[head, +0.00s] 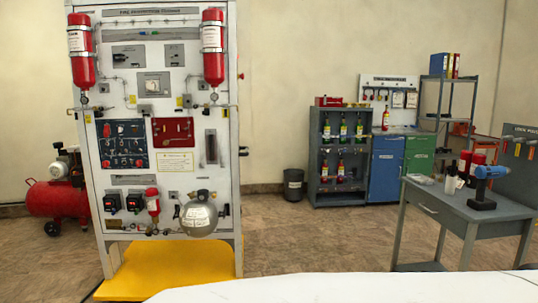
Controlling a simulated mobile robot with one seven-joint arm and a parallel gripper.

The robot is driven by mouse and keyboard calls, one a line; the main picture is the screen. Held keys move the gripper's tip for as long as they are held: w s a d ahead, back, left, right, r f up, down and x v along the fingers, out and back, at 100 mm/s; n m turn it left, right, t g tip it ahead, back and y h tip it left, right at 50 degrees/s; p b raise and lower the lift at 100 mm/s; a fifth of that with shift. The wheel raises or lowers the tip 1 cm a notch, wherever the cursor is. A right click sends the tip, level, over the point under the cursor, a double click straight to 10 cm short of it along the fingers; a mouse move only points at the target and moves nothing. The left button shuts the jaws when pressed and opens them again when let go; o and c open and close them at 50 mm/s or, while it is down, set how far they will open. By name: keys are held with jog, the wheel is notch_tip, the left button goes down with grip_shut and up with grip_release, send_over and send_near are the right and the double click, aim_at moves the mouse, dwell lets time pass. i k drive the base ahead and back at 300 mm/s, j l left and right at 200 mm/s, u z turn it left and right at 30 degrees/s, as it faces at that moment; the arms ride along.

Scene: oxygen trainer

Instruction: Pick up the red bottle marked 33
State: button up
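No marking 33 can be read on any bottle from here. Two large red cylinders with white labels hang on the trainer panel (185,120), one at the upper left (81,55) and one at the upper right (212,50). A smaller red bottle (152,202) is mounted low on the panel, beside a silver sphere (199,217). My gripper is not in view.
The grey table (450,205) at right also holds a blue drill (488,182). A dark rack (318,186) with several bottles, blue and green cabinets (386,170) and a bin (293,185) stand behind. A yellow base (170,268) juts out below the panel. The middle floor is clear.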

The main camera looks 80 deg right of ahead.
aim_at(386, 114)
jog(key=z, duration=3.3)
